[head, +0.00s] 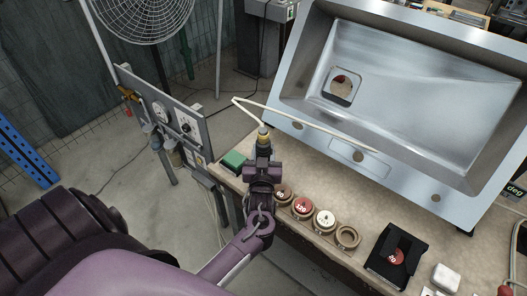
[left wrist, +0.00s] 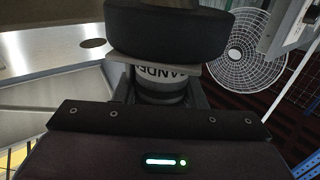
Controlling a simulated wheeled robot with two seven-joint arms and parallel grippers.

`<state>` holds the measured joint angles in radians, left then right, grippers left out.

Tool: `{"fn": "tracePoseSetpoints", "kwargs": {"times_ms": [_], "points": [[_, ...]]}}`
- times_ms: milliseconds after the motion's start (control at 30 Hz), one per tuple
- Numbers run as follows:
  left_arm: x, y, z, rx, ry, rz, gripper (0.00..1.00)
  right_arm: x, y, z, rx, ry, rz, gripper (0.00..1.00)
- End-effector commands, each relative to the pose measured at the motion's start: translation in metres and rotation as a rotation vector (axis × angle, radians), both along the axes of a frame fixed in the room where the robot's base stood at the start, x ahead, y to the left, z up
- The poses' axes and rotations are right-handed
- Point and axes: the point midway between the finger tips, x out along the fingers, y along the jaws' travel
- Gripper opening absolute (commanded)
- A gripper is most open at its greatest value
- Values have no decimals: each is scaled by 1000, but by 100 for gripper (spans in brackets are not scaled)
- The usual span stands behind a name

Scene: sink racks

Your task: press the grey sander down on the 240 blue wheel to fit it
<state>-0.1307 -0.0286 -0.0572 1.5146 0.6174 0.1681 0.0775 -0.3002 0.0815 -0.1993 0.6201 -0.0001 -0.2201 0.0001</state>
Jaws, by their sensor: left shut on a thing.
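My left gripper (head: 262,178) is shut on the grey sander (head: 263,140), which stands upright above the left end of the counter. In the head view mostly its yellow-and-black top and cable show; the gripper hides the rest. The left wrist view shows the sander's grey body (left wrist: 165,88) with part of its lettering, between the fingers under a broad black part. I cannot see a blue 240 wheel. A brown wheel (head: 283,193), a red 120 wheel (head: 302,207) and a white wheel (head: 324,219) sit in holders right of the gripper. My right gripper is not in view.
An empty ring holder (head: 347,238) ends the wheel row. Further right are a black stand (head: 385,275) with a red disc and a white block (head: 445,278). A green block (head: 234,160) lies left of the gripper. The steel sink (head: 400,95) stands behind; the sander's cable (head: 300,120) crosses its front.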

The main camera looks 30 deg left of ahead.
Motion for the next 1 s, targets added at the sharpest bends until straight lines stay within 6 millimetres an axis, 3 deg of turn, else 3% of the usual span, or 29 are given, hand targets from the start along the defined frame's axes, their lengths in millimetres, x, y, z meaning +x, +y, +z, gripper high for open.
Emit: {"fn": "tracePoseSetpoints", "kwargs": {"times_ms": [100,1000], "points": [[1,0,13,1,-8,0,1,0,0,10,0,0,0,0],[1,0,63,1,-8,0,1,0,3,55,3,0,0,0]]}}
